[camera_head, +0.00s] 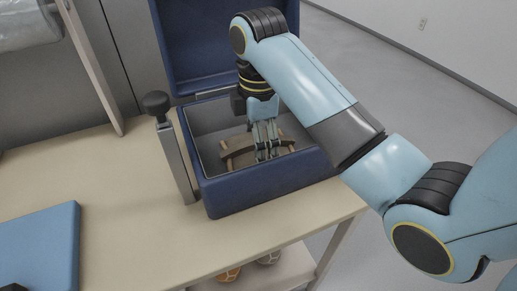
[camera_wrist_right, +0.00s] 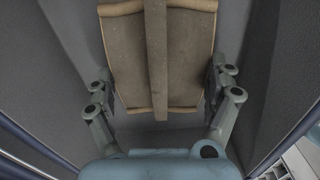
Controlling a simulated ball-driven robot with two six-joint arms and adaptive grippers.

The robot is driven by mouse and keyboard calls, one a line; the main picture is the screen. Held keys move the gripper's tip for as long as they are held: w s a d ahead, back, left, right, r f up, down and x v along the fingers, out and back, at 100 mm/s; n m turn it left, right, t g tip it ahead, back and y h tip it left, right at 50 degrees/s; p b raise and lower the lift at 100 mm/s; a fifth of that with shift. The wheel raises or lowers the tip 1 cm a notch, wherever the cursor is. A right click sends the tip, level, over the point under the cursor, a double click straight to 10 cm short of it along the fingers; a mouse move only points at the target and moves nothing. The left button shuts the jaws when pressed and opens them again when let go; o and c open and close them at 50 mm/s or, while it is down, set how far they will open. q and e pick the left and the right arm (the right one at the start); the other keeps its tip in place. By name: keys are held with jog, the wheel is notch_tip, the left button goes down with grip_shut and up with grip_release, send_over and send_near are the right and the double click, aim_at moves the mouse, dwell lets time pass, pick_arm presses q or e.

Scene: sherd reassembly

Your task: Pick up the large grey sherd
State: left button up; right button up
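My right gripper (camera_head: 267,152) points down inside an open blue box (camera_head: 270,185) with a grey interior. A brown piece (camera_head: 240,158) with paler tan edges and a darker curved strip lies in the box under the fingers. In the right wrist view this brown piece (camera_wrist_right: 130,60) fills the middle, with the strip running down its centre. The right gripper's fingers (camera_wrist_right: 162,85) stand wide apart, one along each side of it; I cannot see firm contact. No piece in the box looks clearly grey. My left gripper is not seen for certain.
The box's raised lid (camera_head: 195,45) stands behind. A grey post with a black knob (camera_head: 155,103) stands beside the box's left wall. A blue slab (camera_head: 45,245) lies at the table's left. The wooden table top (camera_head: 120,190) is clear between. Round objects (camera_head: 228,275) sit on a shelf below.

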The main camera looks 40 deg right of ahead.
jog(key=c, duration=0.8)
jog(key=shift+r, duration=0.15)
